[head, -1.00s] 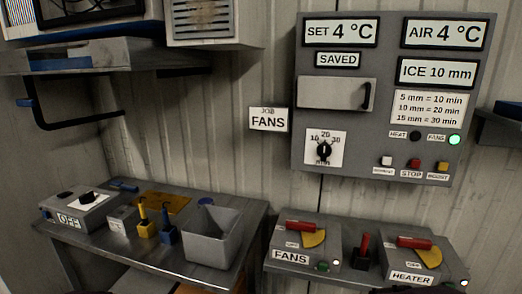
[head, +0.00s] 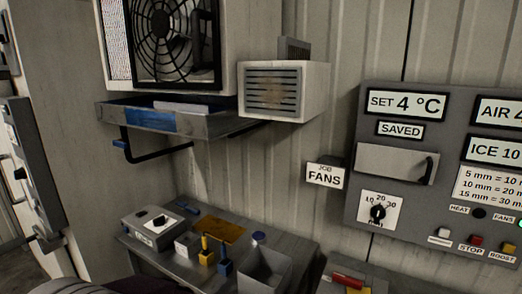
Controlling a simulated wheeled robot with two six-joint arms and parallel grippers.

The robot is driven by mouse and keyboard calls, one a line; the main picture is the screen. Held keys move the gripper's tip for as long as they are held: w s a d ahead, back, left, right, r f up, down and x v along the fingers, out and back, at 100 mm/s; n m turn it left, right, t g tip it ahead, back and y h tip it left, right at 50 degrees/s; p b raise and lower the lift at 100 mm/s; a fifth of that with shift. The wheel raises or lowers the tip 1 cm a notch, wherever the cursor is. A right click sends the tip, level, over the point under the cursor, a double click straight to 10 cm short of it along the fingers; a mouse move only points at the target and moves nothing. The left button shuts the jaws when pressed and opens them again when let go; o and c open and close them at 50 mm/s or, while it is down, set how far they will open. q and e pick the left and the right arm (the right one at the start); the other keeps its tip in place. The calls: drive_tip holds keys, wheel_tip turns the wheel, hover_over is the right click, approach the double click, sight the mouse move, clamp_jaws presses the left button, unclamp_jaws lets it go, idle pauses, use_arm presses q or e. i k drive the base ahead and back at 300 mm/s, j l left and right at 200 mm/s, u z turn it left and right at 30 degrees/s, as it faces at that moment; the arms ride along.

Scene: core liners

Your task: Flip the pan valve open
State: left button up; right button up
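A grey drain pan (head: 220,124) hangs on the wall under the fan unit. A dark bent pipe (head: 158,155) runs below it. A small blue piece (head: 120,143) sits at the pipe's left end and looks like the valve handle. It is too small to tell whether it is open or shut. Neither gripper shows; only a dark rounded part of mine is at the bottom left edge.
The fan unit (head: 168,38) and a vented box (head: 284,91) are above. Below stands a bench with a switch box (head: 148,228), yellow and blue handled tools, and a grey bin (head: 265,272). A control panel (head: 395,215) is at right. A grey wall-side box (head: 36,160) is at left.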

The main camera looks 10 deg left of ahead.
sight(120, 142)
drive_tip(key=j+u, duration=0.1)
drive_tip(key=u, duration=0.4)
drive_tip(key=j+u, duration=0.1)
drive_tip(key=u, duration=0.35)
drive_tip(key=j+u, duration=0.1)
drive_tip(key=u, duration=0.4)
